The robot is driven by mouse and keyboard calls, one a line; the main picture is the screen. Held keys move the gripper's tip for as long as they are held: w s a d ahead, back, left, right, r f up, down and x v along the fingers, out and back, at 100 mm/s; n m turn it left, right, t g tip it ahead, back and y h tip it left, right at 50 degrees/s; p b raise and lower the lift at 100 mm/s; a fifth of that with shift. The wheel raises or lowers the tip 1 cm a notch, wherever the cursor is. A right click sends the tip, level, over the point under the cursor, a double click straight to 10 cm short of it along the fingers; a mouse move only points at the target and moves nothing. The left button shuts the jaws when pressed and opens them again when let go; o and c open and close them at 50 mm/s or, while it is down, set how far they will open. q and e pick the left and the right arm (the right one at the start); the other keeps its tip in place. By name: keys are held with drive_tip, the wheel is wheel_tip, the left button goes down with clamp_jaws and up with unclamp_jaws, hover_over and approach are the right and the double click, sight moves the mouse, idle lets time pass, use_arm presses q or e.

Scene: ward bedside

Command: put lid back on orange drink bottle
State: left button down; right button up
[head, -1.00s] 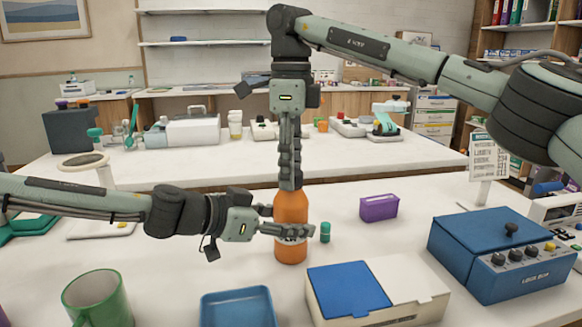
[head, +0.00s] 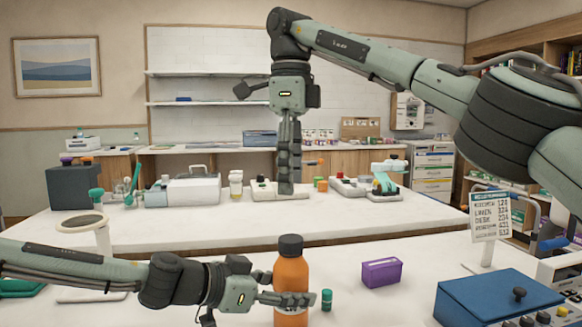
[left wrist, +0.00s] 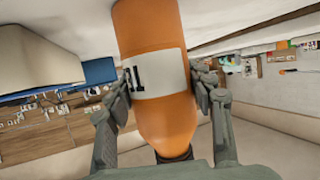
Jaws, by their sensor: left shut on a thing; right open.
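The orange drink bottle (head: 290,276) stands upright on the near table in the head view. A dark lid (head: 290,245) sits on its top and looks level; how tightly it is seated cannot be told. My left gripper (head: 288,298) is shut around the lower part of the bottle. In the left wrist view the fingers lie on both sides of the orange bottle (left wrist: 160,110) at its white label, with the dark lid (left wrist: 176,155) partly hidden at the picture's bottom. My right gripper (head: 287,188) is open and empty, pointing down above the lid with a clear gap.
A small green-capped vial (head: 326,300) stands just right of the bottle. A purple box (head: 382,272) and a blue-lidded device (head: 495,303) are further right. A stand with a round top (head: 82,222) is at the left. A second table (head: 250,222) lies behind.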

idle(0.3)
use_arm(q)
drive_tip(key=c, duration=0.5)
unclamp_jaws()
drive_tip(key=shift+c, duration=0.2)
drive_tip(key=v, duration=1.2)
drive_tip(key=shift+w, duration=0.1)
